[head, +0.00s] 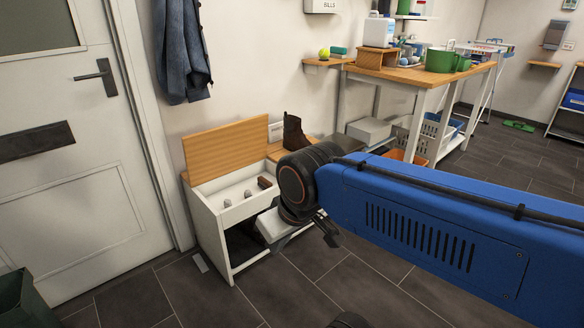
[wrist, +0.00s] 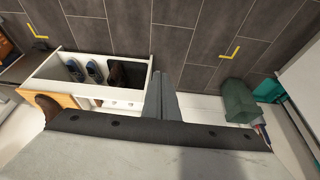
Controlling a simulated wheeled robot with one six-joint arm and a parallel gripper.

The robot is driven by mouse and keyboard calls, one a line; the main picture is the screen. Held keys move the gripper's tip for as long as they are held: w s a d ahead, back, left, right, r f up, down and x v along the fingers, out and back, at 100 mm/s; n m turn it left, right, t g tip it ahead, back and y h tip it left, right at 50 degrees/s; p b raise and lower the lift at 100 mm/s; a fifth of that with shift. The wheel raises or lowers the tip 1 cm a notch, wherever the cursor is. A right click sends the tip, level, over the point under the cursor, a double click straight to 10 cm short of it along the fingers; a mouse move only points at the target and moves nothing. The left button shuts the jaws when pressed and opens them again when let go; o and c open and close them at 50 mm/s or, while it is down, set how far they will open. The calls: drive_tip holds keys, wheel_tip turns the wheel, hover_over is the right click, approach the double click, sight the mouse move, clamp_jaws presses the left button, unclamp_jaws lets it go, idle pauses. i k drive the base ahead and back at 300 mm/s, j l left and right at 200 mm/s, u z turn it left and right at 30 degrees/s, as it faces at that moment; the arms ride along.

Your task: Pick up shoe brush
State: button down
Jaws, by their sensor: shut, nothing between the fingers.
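The shoe brush is most likely the small brown block (head: 265,182) at the right end of the open top compartment of the white shoe bench (head: 212,227). It is small in the head view, and I cannot pick it out in the wrist view. My gripper (head: 330,238) is in front of the bench, to its right in the head view, apart from the brown block. In the wrist view my gripper (wrist: 160,80) has its fingers together with nothing held, and the bench (wrist: 45,88) is to its left.
The wooden lid (head: 228,146) stands open behind the compartment. Grey rounded items (head: 247,193) lie beside the brown block. A brown boot (head: 294,137) stands on the bench's wooden right part. Shoes (wrist: 94,72) sit lower in the bench. A green bin (wrist: 238,100) stands to the right in the wrist view.

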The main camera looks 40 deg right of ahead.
sight(264, 184)
drive_tip(key=i+l, duration=1.05)
